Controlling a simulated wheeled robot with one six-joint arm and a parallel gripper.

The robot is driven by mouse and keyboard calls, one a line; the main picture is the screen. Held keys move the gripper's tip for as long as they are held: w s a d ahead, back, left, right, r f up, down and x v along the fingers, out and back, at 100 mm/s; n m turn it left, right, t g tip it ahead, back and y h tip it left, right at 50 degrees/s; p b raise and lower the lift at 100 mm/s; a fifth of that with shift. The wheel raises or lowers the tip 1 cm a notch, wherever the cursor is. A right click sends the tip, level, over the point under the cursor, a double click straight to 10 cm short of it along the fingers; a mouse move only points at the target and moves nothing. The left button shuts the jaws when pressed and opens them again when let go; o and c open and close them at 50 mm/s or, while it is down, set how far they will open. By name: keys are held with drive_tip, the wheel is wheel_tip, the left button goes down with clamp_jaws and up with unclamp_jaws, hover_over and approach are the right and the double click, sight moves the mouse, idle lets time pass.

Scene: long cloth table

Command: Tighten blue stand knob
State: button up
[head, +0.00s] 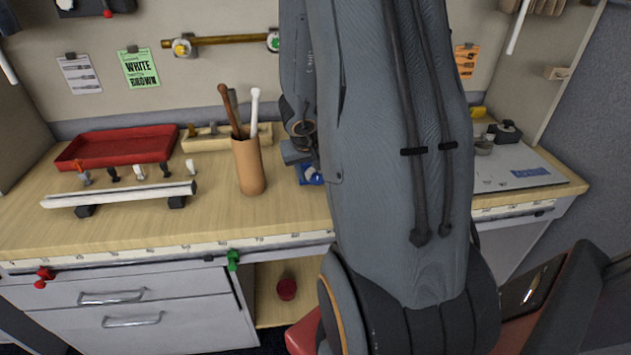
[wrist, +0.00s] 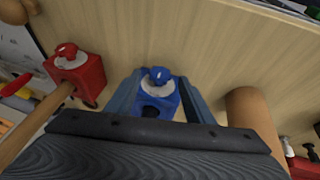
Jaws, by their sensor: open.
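The blue stand (wrist: 158,100) stands on the wooden tabletop, with its blue knob (wrist: 158,74) on top above a pale round dial. My gripper (wrist: 160,80) is open, with one finger on each side of the blue stand in the wrist view. The fingers look apart from the knob; whether either touches the stand's sides I cannot tell.
A red stand (wrist: 80,75) with a red knob is to the left in the wrist view. A brown cup (wrist: 250,108) stands close on the right; in the head view the cup (head: 248,168) holds long tools. A red tray (head: 118,147) and a white rail (head: 120,193) lie further left.

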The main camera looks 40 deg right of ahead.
sight(317, 179)
drive_tip(key=shift+b+x, duration=0.9)
drive_tip(key=shift+x, duration=0.95)
drive_tip(key=c, duration=1)
